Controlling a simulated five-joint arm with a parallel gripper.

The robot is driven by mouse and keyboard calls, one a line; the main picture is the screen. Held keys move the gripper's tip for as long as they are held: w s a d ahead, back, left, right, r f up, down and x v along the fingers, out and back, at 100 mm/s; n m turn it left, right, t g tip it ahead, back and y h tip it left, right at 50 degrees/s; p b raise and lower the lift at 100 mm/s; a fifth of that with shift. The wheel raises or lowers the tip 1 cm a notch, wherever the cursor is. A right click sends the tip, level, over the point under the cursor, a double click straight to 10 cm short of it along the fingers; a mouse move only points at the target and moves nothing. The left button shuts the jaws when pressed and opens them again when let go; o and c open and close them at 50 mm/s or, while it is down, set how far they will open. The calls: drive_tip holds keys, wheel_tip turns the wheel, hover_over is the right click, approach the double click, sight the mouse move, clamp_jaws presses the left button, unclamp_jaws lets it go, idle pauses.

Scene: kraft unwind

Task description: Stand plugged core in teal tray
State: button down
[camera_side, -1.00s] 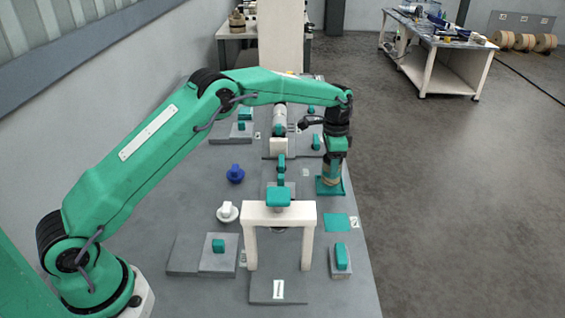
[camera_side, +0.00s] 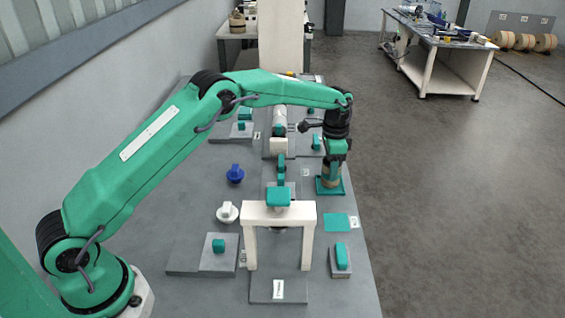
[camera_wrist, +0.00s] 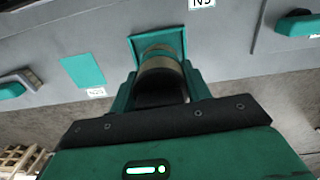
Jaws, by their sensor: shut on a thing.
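The teal tray (camera_side: 341,187) lies on the right side of the grey table, and its rim also shows in the wrist view (camera_wrist: 178,36). The brown plugged core (camera_side: 329,182) stands upright at the tray, its lower end inside the rim as far as I can see. In the wrist view the core (camera_wrist: 160,62) sits between my fingers, with a teal band near its far end. My gripper (camera_side: 331,170) points down and is shut on the core. The fingers hide part of the core, and I cannot tell whether its base touches the tray floor.
A white arch (camera_side: 279,213) with a teal top stands left of the tray. A flat teal square (camera_side: 336,222) and a grey block with a teal handle (camera_side: 341,259) lie in front. Blue (camera_side: 236,174) and white (camera_side: 228,212) knobs stand further left. The table's right edge is close.

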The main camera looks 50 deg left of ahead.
drive_tip(key=shift+f, duration=0.7)
idle(1.1)
drive_tip(key=shift+c, duration=0.6)
unclamp_jaws()
drive_tip(key=shift+r, duration=0.1)
drive_tip(key=shift+r, duration=3.95)
